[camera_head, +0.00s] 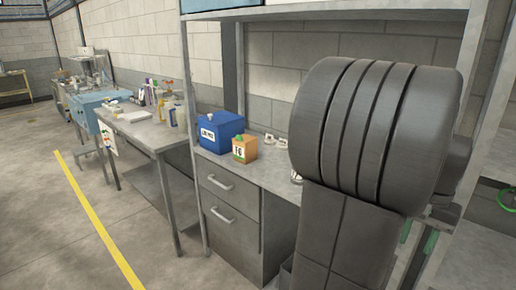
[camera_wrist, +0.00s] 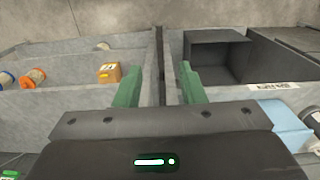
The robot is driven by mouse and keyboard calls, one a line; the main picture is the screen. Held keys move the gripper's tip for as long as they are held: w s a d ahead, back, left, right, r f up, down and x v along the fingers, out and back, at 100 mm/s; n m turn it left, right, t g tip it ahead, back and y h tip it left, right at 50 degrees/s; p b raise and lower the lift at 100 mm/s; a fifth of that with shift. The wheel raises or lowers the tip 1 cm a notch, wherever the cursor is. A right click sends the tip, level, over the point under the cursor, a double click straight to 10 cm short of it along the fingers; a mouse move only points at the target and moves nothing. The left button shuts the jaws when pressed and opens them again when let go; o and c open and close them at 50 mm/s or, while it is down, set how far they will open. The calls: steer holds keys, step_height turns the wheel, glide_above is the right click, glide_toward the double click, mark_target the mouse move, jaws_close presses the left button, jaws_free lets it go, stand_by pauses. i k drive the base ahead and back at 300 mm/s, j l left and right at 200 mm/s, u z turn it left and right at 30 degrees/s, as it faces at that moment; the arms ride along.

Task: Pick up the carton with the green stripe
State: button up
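In the head view an orange carton (camera_head: 244,151) with green on its top and a white label stands on the grey workbench. Whether that green is a stripe I cannot tell. In the wrist view a small orange carton (camera_wrist: 108,73) with a pale label sits in a left grey bin compartment; no green stripe shows on it. My gripper (camera_wrist: 158,72) is open, its two green fingers apart on either side of a bin divider, with nothing visible between them. The small carton is left of the fingers. My arm hides much of the bench's right side in the head view.
A blue box (camera_head: 220,131) stands beside the orange carton on the bench. In the wrist view, orange-and-white reels (camera_wrist: 35,77) lie at the left, and a dark open box (camera_wrist: 217,55) fills part of the right compartment. Upright bin walls (camera_wrist: 80,97) surround the fingers.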

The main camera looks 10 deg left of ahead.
mark_target(245, 154)
steer(key=i+j, duration=0.55)
steer(key=j, duration=0.15)
steer(key=i+j, duration=0.55)
steer(key=j, duration=0.2)
steer(key=i+j, duration=0.55)
steer(key=j, duration=0.15)
steer(key=i+j, duration=0.55)
steer(key=j, duration=0.2)
